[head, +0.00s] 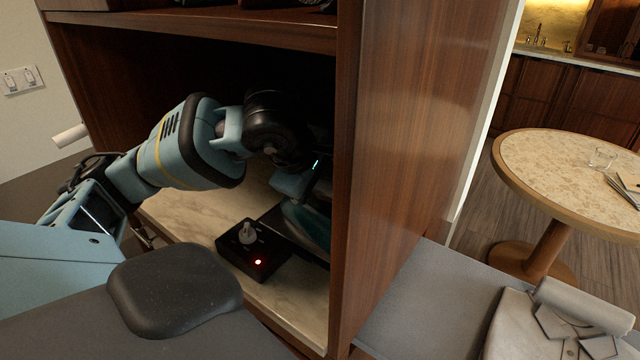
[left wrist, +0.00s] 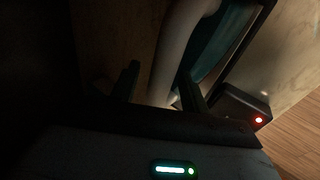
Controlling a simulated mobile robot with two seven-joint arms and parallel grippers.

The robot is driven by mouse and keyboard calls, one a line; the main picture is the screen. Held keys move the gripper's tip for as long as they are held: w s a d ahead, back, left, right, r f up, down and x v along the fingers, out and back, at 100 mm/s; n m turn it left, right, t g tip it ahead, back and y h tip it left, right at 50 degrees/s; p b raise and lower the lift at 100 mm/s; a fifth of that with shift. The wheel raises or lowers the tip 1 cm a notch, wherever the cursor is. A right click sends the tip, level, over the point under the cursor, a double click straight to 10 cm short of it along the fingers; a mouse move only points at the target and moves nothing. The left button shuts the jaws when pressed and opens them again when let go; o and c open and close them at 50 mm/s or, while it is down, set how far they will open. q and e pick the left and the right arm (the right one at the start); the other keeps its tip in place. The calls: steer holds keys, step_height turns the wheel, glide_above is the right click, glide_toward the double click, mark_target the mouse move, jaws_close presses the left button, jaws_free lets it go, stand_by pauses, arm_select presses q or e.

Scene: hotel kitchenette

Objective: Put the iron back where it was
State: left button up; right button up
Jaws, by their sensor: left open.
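The iron (head: 306,218) is inside the wooden cabinet, mostly hidden by my left wrist and the cabinet's right side panel. In the left wrist view its teal body (left wrist: 222,45) and pale, thick handle (left wrist: 176,48) show. My left gripper (left wrist: 160,90) is open, with its dark fingers on either side of the handle; whether they touch it is too dark to tell. In the head view my left arm reaches into the cabinet, and the gripper (head: 293,186) is above the iron. My right gripper is not in view.
A black box (head: 232,256) with a knob and a lit red light sits on the pale shelf (head: 180,217), just left of the iron. The cabinet's side panel (head: 400,150) stands close on the right. A round table (head: 540,165) is farther off.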

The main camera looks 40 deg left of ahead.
arm_select(q)
steer(key=v, duration=0.7)
steer(key=shift+r, duration=0.15)
steer(key=shift+s, duration=0.1)
